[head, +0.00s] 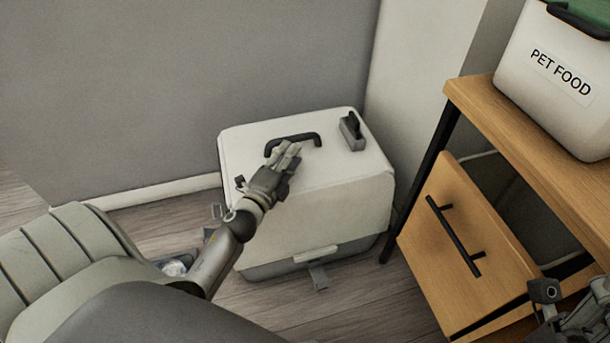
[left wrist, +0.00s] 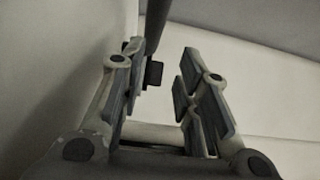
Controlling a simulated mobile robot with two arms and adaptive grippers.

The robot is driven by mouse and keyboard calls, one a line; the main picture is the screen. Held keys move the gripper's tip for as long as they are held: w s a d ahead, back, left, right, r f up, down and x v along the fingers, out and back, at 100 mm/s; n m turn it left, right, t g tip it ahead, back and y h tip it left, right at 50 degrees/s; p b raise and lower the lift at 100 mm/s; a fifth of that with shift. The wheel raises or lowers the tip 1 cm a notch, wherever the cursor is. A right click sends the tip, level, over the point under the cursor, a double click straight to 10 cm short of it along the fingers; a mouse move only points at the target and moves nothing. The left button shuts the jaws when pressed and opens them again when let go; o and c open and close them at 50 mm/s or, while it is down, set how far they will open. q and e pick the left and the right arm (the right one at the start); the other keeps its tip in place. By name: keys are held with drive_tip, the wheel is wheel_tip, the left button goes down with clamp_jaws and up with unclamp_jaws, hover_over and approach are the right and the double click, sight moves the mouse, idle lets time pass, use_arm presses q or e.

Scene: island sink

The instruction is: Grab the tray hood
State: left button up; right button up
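The tray hood (head: 330,205) is a white, rounded box on the floor against the wall, set over a grey tray base (head: 265,270). A black arched handle (head: 308,135) stands on its top. My left gripper (head: 289,150) is over the top, just in front of the handle, and partly overlaps it. In the left wrist view the two fingers of the left gripper (left wrist: 163,95) are apart, with a dark bar, apparently the handle (left wrist: 157,30), beyond and between them. I cannot tell whether they touch it. My right gripper (head: 570,310) is partly in view at the bottom right; its fingers are unclear.
A small grey holder with a black grip (head: 352,132) is on the hood's top right. A latch (head: 318,275) hangs at its front. A wooden cabinet with an open drawer (head: 460,245) stands at the right, bearing a pet food container (head: 550,85). Wall closes off the back.

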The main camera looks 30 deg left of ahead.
sight(303, 139)
use_arm(q)
drive_tip(key=shift+f, duration=0.9)
drive_tip(key=shift+w+r, duration=0.3)
drive_tip(key=shift+w, duration=0.1)
drive_tip(key=w, duration=0.2)
drive_tip(key=w+b, duration=0.1)
drive_tip(key=w, duration=0.1)
drive_tip(key=w+a, duration=0.1)
drive_tip(key=w, duration=0.1)
drive_tip(key=shift+w, duration=0.35)
clamp_jaws()
drive_tip(key=shift+r, duration=0.15)
